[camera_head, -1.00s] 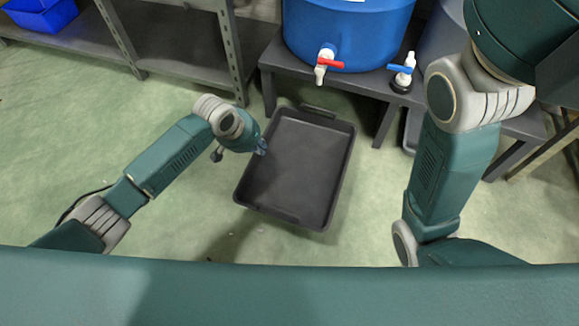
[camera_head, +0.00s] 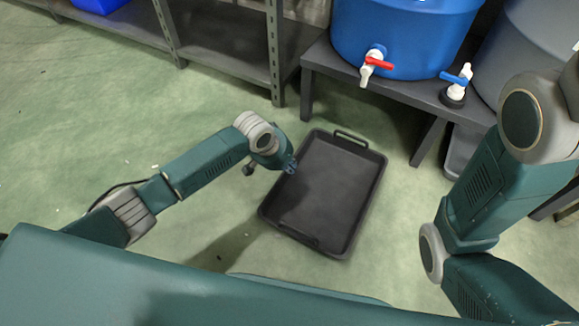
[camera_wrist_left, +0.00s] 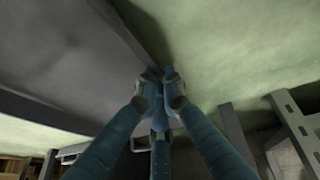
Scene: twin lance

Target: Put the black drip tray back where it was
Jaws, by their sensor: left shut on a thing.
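The black drip tray (camera_head: 325,195) is a shallow, rectangular, empty tray in the middle of the head view, in front of the stand. It has a handle on its far short side and another on its near one. My left gripper (camera_head: 290,167) is shut on its left long rim. In the left wrist view, the fingers (camera_wrist_left: 160,85) close on the rim of the tray (camera_wrist_left: 70,55). I cannot tell if the tray touches the floor. My right arm shows at the right, but its gripper is out of view.
A dark stand (camera_head: 400,95) carries a blue barrel (camera_head: 400,35) with a red-handled tap and a grey barrel (camera_head: 530,50). A grey tray (camera_head: 462,150) is under its right part. Metal shelving (camera_head: 225,55) is at the back left. Green floor (camera_head: 90,110) is clear at left.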

